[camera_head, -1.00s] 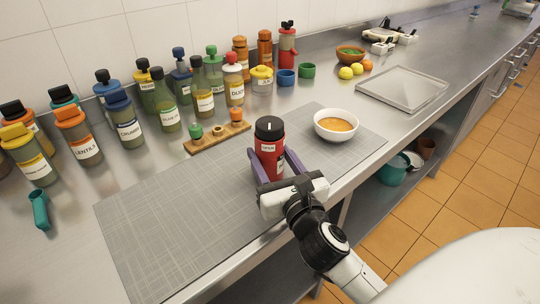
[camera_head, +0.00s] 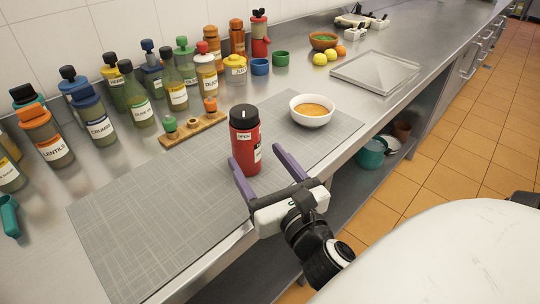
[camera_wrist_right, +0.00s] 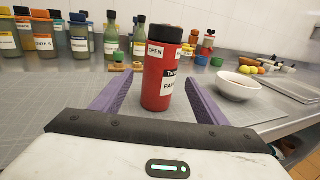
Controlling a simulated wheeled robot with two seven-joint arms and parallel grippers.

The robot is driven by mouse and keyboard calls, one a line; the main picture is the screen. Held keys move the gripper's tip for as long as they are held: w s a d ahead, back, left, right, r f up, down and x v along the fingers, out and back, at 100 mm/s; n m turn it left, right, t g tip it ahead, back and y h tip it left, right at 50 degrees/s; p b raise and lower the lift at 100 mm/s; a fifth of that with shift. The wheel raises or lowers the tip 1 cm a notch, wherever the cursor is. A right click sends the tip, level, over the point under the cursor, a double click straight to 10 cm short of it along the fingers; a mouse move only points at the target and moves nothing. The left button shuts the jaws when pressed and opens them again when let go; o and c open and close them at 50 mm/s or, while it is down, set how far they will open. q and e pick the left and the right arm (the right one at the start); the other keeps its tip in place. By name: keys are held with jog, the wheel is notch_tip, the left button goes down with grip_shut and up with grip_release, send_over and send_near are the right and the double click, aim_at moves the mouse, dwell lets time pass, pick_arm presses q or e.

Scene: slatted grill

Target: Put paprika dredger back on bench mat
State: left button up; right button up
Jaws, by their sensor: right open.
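The paprika dredger (camera_head: 245,150) is a red cylinder with a black top and white labels, one reading OPEN. It stands upright on the grey bench mat (camera_head: 130,235). In the right wrist view the dredger (camera_wrist_right: 161,85) stands upright between and beyond the purple fingers. My right gripper (camera_head: 257,172) is open and empty. Its fingers point at the dredger from the front edge side, with a gap around it. The right gripper (camera_wrist_right: 160,90) also shows open in the wrist view. My left gripper is not in view.
A white bowl of orange soup (camera_head: 312,111) stands on the mat right of the dredger. A wooden rack (camera_head: 194,129) with small bottles is behind it. Several labelled bottles line the wall. A metal tray (camera_head: 376,70) lies further right. The mat's left part is clear.

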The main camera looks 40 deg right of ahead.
jog(key=shift+v, duration=2.7)
